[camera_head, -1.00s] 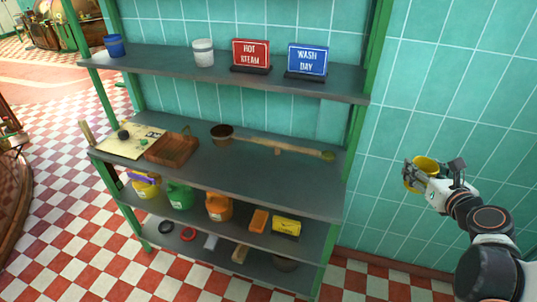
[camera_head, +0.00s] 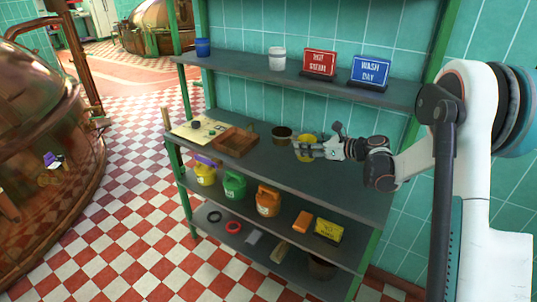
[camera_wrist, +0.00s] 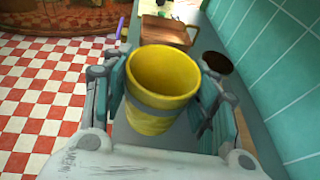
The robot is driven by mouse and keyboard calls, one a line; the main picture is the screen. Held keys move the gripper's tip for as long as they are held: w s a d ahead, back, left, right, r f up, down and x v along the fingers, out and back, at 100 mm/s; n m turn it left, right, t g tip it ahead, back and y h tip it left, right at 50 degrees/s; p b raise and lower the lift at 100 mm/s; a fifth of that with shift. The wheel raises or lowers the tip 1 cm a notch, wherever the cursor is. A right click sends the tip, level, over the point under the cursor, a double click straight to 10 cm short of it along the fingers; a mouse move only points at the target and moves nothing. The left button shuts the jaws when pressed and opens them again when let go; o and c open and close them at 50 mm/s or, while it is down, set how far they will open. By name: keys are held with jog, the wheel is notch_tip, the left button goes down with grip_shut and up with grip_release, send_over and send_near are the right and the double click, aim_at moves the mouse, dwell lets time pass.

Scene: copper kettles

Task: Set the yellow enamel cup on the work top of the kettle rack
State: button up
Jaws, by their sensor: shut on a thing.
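The yellow enamel cup (camera_head: 307,146) is held upright in my gripper (camera_head: 304,150), which is shut on its sides. In the wrist view the cup (camera_wrist: 162,88) sits between both fingers (camera_wrist: 165,100), its open mouth toward the camera and empty. The kettle rack has green posts and grey shelves. Its work top (camera_head: 265,168) is the middle shelf, and the cup is over its right part. I cannot tell whether the cup's base touches the shelf.
A dark brown pot (camera_head: 282,135) stands just left of the cup. The upper shelf (camera_head: 300,84) carries signs and canisters. The front middle of the work top is clear.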

jog(key=w+d+f+n+g+y, duration=0.1)
jog(key=w+f+n+g+y, duration=0.1)
jog(key=w, duration=0.2)
jog(key=b, duration=0.4)
send_over(305, 176)
jog(key=shift+n+g, duration=0.3)
jog(key=shift+n, duration=0.1)
notch_tip(305, 176, down, 10)
jog(key=shift+r, duration=0.1)
jog(key=shift+f, duration=0.25)
jog(key=o, duration=1.1)
jog(key=shift+r, duration=0.1)
